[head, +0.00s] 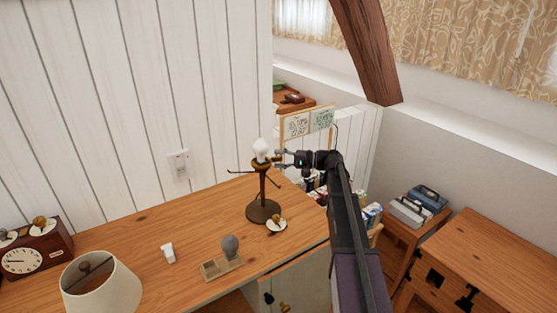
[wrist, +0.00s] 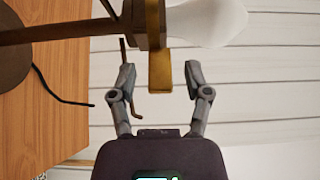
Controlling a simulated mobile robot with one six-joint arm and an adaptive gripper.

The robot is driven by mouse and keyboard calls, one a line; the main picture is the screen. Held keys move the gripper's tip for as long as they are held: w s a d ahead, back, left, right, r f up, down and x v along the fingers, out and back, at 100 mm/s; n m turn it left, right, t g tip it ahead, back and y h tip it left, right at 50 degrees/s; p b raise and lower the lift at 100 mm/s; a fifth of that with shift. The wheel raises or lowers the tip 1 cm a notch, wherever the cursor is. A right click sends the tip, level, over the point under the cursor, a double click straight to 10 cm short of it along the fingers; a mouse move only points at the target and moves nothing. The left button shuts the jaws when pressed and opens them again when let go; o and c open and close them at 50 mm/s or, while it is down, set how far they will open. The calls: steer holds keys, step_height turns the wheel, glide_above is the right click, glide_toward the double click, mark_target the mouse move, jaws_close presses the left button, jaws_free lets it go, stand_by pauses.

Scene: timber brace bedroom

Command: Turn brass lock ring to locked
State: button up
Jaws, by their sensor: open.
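A dark lamp stand (head: 263,190) with a round base stands upright near the right end of the wooden desk. A white bulb (head: 262,148) sits on top and shows at upper right in the wrist view (wrist: 208,20). The brass lock ring (head: 260,163) is just below the bulb. In the sideways wrist view, a brass bar of the ring (wrist: 160,72) reaches down between my fingers. My gripper (head: 279,158) comes from the right at ring height. Its jaws (wrist: 161,80) are open around the bar, with gaps on both sides. I see no lock marking.
On the desk are a wooden tray (head: 208,271) with a grey bulb (head: 230,245), a small white piece (head: 168,253), a white dish with a brass part (head: 277,227), a lampshade (head: 102,290) and a clock (head: 35,255). Thin arms stick out from the stand.

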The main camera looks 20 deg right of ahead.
steer(key=shift+w+a, duration=0.1)
steer(key=shift+a, duration=0.05)
jaws_close()
